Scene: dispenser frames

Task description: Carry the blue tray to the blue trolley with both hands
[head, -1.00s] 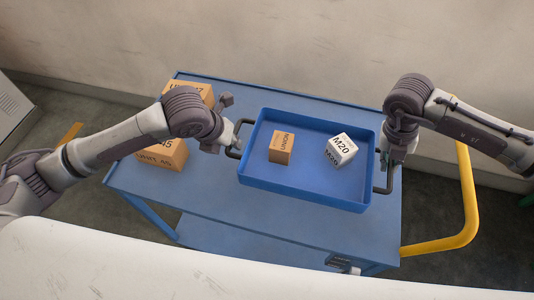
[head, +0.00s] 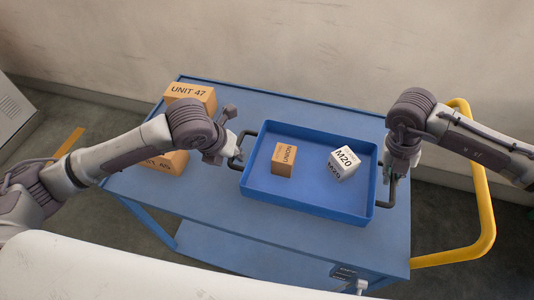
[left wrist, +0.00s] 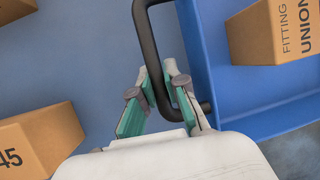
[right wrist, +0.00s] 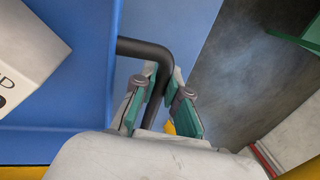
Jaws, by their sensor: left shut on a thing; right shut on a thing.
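The blue tray (head: 308,188) is level over the top of the blue trolley (head: 200,205), right of its middle. I cannot tell whether its base touches the trolley top. It holds an orange-brown box marked UNION (head: 283,158) and a white M20 box (head: 344,163). My left gripper (head: 236,155) is shut on the tray's dark left handle; the left wrist view shows the handle (left wrist: 150,45) between the fingers. My right gripper (head: 389,175) is shut on the right handle; the right wrist view shows that handle (right wrist: 145,48) between the fingers.
A UNIT 47 carton (head: 190,97) stands at the trolley's back left corner. Another carton (head: 165,162), partly hidden by my left arm, stands in front of it. The trolley's yellow push handle (head: 487,215) is at the right. A wall (head: 300,50) rises behind.

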